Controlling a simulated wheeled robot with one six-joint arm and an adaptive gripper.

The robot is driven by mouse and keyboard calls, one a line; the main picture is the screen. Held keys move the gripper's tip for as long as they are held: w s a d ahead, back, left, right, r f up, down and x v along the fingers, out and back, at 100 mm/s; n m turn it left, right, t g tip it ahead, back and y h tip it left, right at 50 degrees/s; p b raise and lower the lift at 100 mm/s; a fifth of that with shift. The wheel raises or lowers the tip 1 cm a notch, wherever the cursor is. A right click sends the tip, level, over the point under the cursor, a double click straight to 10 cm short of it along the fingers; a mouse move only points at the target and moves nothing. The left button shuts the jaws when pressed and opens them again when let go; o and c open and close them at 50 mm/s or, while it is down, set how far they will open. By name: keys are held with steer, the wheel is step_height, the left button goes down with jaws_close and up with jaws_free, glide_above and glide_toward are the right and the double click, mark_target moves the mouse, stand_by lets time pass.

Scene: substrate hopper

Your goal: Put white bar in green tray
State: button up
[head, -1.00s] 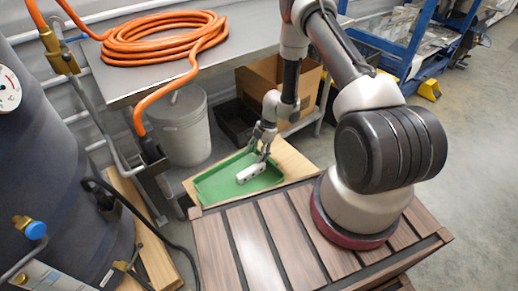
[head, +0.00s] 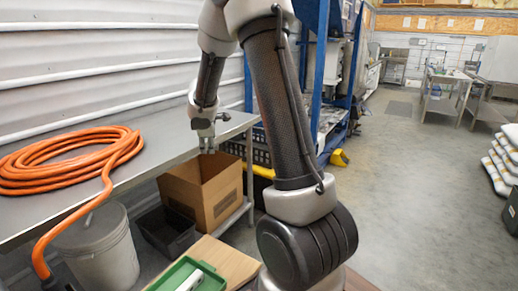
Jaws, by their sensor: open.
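The white bar (head: 189,282) lies in the green tray (head: 213,283) at the bottom of the head view. The lower part of both is cut off by the picture edge. The tray sits on a light wooden board (head: 238,262). My gripper (head: 208,149) is open and empty, pointing down. It is well above and apart from the tray and the bar, in front of the cardboard box in the picture.
A metal bench (head: 160,134) with a coiled orange hose (head: 75,158) stands on the left. Below it are a grey bucket (head: 98,250), a black bin (head: 167,231) and an open cardboard box (head: 215,198).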

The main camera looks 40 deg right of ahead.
steer(key=s+d+r+m+h, duration=0.15)
steer(key=s+r+m, duration=0.45)
steer(key=s+r, duration=0.8)
steer(key=s+a+m+y, duration=0.2)
steer(key=s+a, duration=0.1)
steer(key=s, duration=0.8)
steer(key=s+a+f+m+g+y, duration=0.1)
steer(key=s+a+m+y, duration=0.1)
steer(key=s, duration=1)
steer(key=shift+s+a+f+m+g, duration=0.25)
steer(key=shift+a+m, duration=0.35)
steer(key=shift+a, duration=0.6)
